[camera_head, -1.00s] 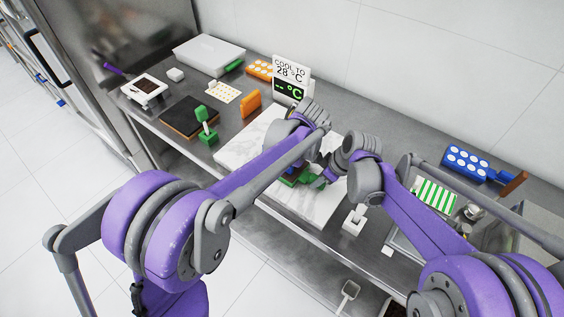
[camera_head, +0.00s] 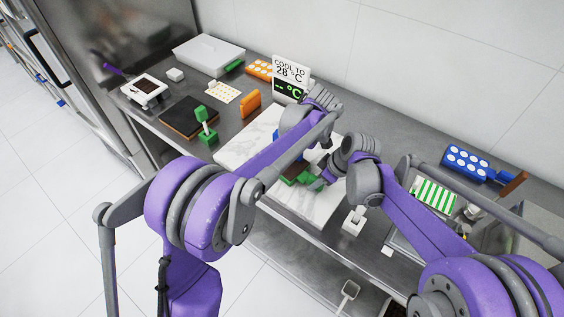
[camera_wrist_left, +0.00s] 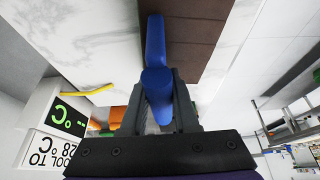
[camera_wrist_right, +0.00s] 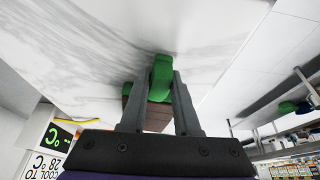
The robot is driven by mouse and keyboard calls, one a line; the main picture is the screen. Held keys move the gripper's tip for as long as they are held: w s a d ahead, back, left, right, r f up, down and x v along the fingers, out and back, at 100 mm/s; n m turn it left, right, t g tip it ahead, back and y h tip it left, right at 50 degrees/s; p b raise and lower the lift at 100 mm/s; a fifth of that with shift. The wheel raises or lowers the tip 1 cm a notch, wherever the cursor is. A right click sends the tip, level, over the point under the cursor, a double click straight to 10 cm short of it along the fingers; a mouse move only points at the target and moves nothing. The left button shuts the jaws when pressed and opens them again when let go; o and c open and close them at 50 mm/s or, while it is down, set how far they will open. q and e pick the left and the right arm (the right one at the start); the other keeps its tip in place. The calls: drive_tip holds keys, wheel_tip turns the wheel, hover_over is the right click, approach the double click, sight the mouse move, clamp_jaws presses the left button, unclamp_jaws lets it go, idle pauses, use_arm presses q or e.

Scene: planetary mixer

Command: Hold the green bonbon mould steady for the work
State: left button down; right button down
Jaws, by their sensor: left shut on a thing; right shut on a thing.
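The green bonbon mould (camera_head: 301,179) lies on the white marble slab (camera_head: 315,207), brown across its top. My right gripper (camera_head: 324,178) is shut on the mould's green end; in the right wrist view the green part (camera_wrist_right: 160,78) sits between the fingers (camera_wrist_right: 158,95), with brown behind it. My left gripper (camera_wrist_left: 160,95) is shut on a blue tool (camera_wrist_left: 155,50), seen in the left wrist view against a brown surface (camera_wrist_left: 195,35). In the head view my left arm hides most of that tool; a blue bit (camera_head: 276,136) shows.
A display sign (camera_head: 290,80) stands behind the slab. An orange block (camera_head: 251,103), a green tool on a stand (camera_head: 206,128) and a dark board (camera_head: 188,118) are to the left. A blue mould (camera_head: 468,161) and a green-striped cloth (camera_head: 436,195) are at right.

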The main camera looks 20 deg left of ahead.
use_arm(q)
drive_tip(key=shift+d, duration=0.15)
drive_tip(key=shift+s+a+f, duration=0.1)
drive_tip(key=shift+s+a, duration=0.2)
drive_tip(key=shift+s, duration=0.55)
drive_tip(key=shift+s+a+f, duration=0.1)
drive_tip(key=shift+s+a, duration=0.15)
drive_tip(key=shift+s, duration=0.6)
drive_tip(key=shift+s+a+r, duration=0.1)
drive_tip(key=shift+s+a, duration=0.2)
drive_tip(key=shift+s, duration=0.55)
drive_tip(key=shift+s+a+r, duration=0.1)
drive_tip(key=shift+s+a, duration=0.2)
drive_tip(key=shift+s, duration=0.5)
drive_tip(key=shift+w, duration=0.15)
